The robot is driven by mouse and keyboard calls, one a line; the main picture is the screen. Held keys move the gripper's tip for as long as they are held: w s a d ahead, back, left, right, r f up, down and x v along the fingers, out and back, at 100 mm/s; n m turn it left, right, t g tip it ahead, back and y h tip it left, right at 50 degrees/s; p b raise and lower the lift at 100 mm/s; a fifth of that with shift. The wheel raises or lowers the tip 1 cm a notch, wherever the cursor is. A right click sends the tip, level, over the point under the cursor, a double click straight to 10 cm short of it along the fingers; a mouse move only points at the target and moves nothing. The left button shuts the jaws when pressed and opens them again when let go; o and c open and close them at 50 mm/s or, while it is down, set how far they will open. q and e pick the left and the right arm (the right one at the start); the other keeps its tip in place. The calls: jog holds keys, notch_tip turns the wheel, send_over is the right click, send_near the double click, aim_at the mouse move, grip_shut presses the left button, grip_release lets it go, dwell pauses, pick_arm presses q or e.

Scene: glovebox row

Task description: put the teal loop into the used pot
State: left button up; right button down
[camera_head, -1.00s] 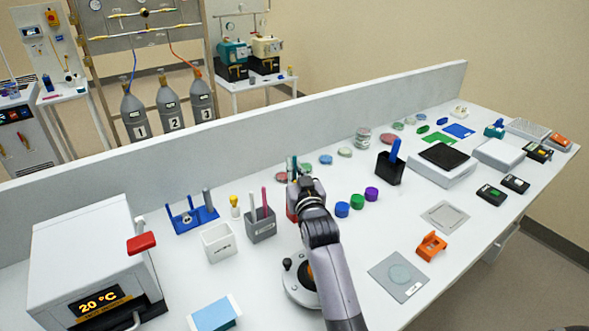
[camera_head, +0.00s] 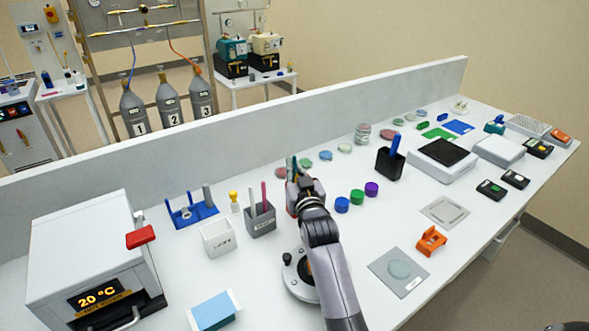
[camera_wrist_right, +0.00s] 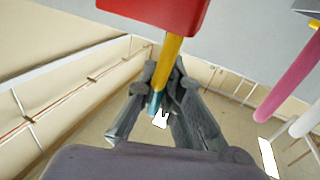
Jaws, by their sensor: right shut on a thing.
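My right gripper (camera_head: 298,178) is at the red pot (camera_head: 291,203), which my arm partly hides. In the right wrist view, the gripper (camera_wrist_right: 158,108) is shut around the teal end (camera_wrist_right: 154,103) of a thin stick, which I take as the teal loop. A yellow length (camera_wrist_right: 170,60) runs between that end and the red pot (camera_wrist_right: 150,10); I cannot tell if both colours are one stick. A grey pot (camera_head: 261,226) holds a pink and a pale stick, and a white pot (camera_head: 219,241) beside it looks empty. Their labels are too small to read. My left gripper is out of view.
A white oven (camera_head: 85,250) is at far left. A round device (camera_head: 296,283) stands under my arm. Coloured caps (camera_head: 342,205) lie right of it. A low wall (camera_head: 250,120) runs behind.

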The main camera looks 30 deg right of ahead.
jog(key=shift+f, duration=1)
jog(key=c, duration=1.9)
grip_release()
jog(key=shift+w, duration=0.2)
jog(key=shift+c, duration=0.2)
jog(key=shift+o, duration=1.3)
jog(key=shift+d+r, duration=0.1)
jog(key=shift+r, duration=0.15)
jog(key=shift+r+p, duration=4.5)
jog(key=shift+r, duration=0.1)
jog(key=shift+f, duration=0.15)
